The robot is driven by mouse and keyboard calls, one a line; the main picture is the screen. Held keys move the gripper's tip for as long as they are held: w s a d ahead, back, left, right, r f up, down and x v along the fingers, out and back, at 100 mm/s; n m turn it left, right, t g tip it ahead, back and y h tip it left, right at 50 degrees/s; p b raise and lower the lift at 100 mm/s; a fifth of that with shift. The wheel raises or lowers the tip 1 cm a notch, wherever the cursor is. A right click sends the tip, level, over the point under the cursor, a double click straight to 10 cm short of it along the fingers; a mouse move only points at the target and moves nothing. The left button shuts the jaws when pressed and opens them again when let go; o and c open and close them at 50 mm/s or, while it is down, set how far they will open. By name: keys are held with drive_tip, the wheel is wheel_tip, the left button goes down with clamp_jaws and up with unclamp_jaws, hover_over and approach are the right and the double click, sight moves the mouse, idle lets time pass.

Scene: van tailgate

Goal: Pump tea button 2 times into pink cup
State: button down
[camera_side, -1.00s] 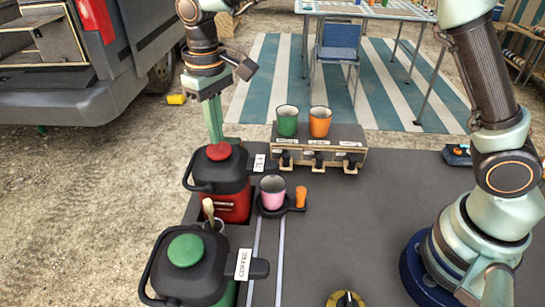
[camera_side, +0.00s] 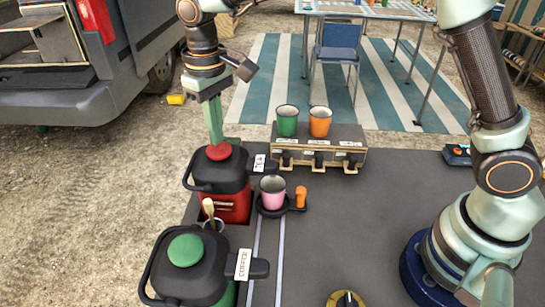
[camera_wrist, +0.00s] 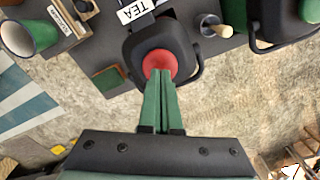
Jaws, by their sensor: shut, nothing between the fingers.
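The tea dispenser (camera_side: 233,207) is a red pot with a black lid and a TEA label, and it has a red button (camera_side: 218,151) on top. It also shows in the wrist view (camera_wrist: 133,48) with its red button (camera_wrist: 159,64). My gripper (camera_side: 217,138) is shut and empty, pointing down with its green fingertips right at the button. In the wrist view the fingertips (camera_wrist: 161,74) overlap the button's near edge; whether they touch or press it I cannot tell. The pink cup (camera_side: 273,191) stands upright on a small black holder (camera_side: 292,209) with an orange handle, beside the tea spout.
The coffee dispenser (camera_side: 196,271) with a green button stands in front of the tea one. A small cup with a wooden stick (camera_side: 210,212) is between them. A green cup (camera_side: 287,121) and an orange cup (camera_side: 320,122) stand on a rack (camera_side: 345,145) behind. A dial (camera_side: 345,299) lies at the front.

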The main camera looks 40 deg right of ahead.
sight(219, 148)
drive_tip(key=shift+f, duration=1.55)
drive_tip(key=shift+r, duration=1.65)
drive_tip(key=shift+f, duration=0.2)
